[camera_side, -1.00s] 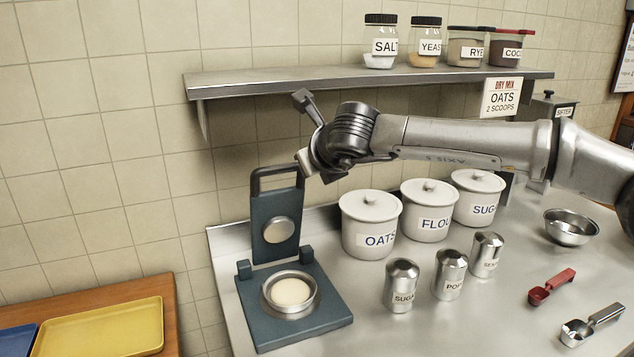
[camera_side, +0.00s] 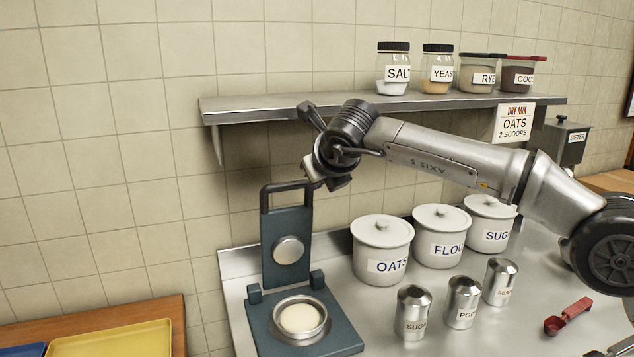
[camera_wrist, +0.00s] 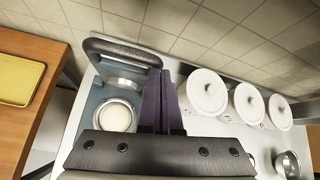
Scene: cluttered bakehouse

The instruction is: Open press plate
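The press has a dark blue-grey base (camera_side: 335,335) with a round metal ring holding a pale dough disc (camera_side: 300,318). Its press plate (camera_side: 286,225) stands upright at the back of the base, raised clear of the ring, with a round metal disc on its face. The plate's dark handle (camera_side: 287,186) is at the top; it also shows in the wrist view (camera_wrist: 122,47). My gripper (camera_side: 322,186) is just right of the handle in the side view. In the wrist view its fingers (camera_wrist: 161,78) lie together beside the handle's right end, with nothing visible between them. Whether they touch the handle is unclear.
White canisters, the nearest marked oats (camera_side: 382,235), stand right of the press, with metal shakers (camera_side: 412,300) in front. A shelf (camera_side: 290,109) with jars runs behind my arm. A yellow tray (camera_side: 115,340) lies on the wooden table at left.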

